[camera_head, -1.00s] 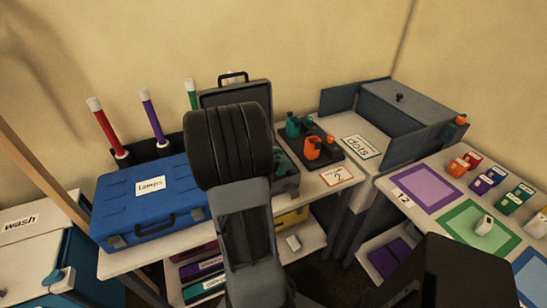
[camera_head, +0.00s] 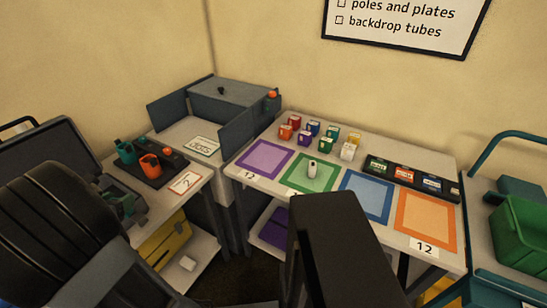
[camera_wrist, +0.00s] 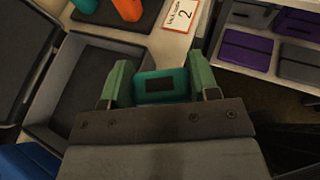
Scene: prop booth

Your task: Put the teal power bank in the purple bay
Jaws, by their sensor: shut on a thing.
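The teal power bank (camera_wrist: 181,86), with a dark panel on its face, is held between the green fingers of my gripper (camera_wrist: 160,88) in the wrist view. The gripper is shut on it, above or at the edge of an open grey case. In the head view my arm hides most of the gripper. The purple bay (camera_head: 264,160) is a purple-outlined square at the left end of the right-hand table, and it looks empty. It lies to the right of the case.
The green bay (camera_head: 324,172) holds a small white item (camera_head: 312,169). A blue bay (camera_head: 366,196) and an orange bay (camera_head: 426,219) are empty. Several small coloured blocks stand behind. A tray (camera_head: 152,168) with orange and teal items and a grey box (camera_head: 235,108) stand left of the bays.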

